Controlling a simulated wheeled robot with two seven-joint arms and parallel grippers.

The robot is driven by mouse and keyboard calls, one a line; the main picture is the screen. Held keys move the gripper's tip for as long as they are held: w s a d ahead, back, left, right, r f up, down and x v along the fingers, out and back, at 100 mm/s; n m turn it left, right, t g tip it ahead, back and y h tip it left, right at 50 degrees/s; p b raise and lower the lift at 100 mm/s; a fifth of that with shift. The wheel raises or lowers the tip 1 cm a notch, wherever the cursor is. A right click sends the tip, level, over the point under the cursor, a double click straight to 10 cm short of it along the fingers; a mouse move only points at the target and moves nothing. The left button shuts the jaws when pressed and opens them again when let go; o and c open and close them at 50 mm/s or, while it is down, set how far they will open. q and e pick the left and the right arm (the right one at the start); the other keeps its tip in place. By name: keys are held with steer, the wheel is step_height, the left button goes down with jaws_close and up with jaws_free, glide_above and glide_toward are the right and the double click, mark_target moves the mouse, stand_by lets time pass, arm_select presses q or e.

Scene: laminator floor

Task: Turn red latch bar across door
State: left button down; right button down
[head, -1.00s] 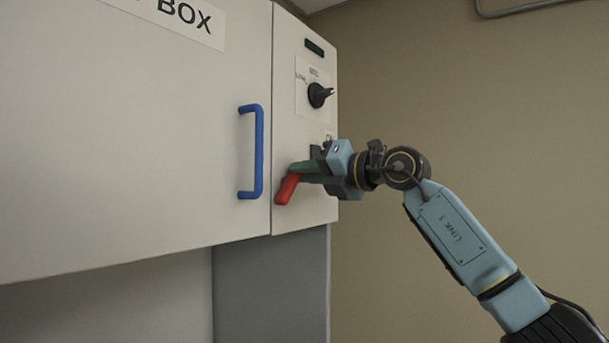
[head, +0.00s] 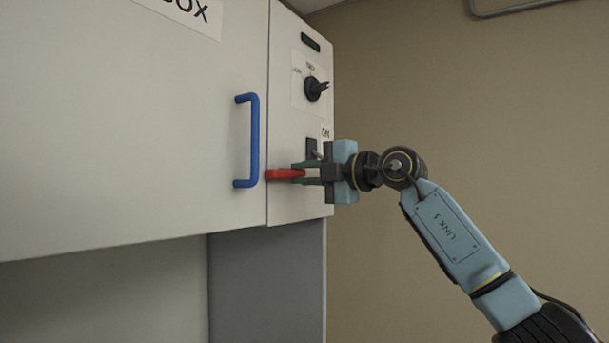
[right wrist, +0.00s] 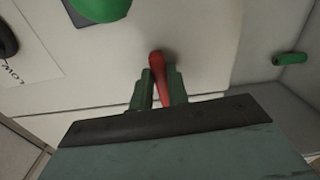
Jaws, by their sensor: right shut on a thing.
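The red latch bar (head: 285,174) lies about level on the right-hand panel of the white cabinet, its left end at the seam beside the door (head: 130,120). My right gripper (head: 306,173) has its green fingers shut on the bar, one above and one below. In the right wrist view the red bar (right wrist: 159,80) shows between the two green fingers (right wrist: 159,88). The door is shut, with a blue handle (head: 254,140) left of the seam. My left gripper is not in view.
A black rotary knob (head: 316,89) and a dark switch plate (head: 312,148) sit on the panel above the bar. Below the cabinet is a grey upright panel (head: 265,285). The tan wall (head: 470,110) to the right is clear apart from a pipe.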

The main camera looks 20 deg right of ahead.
steer(key=shift+f+m, duration=0.1)
steer(key=shift+m, duration=0.3)
steer(key=c, duration=1.4)
jaws_free()
steer(key=shift+o, duration=0.2)
steer(key=b+v, duration=0.4)
steer(key=v, duration=0.9)
steer(key=shift+s+d, duration=0.15)
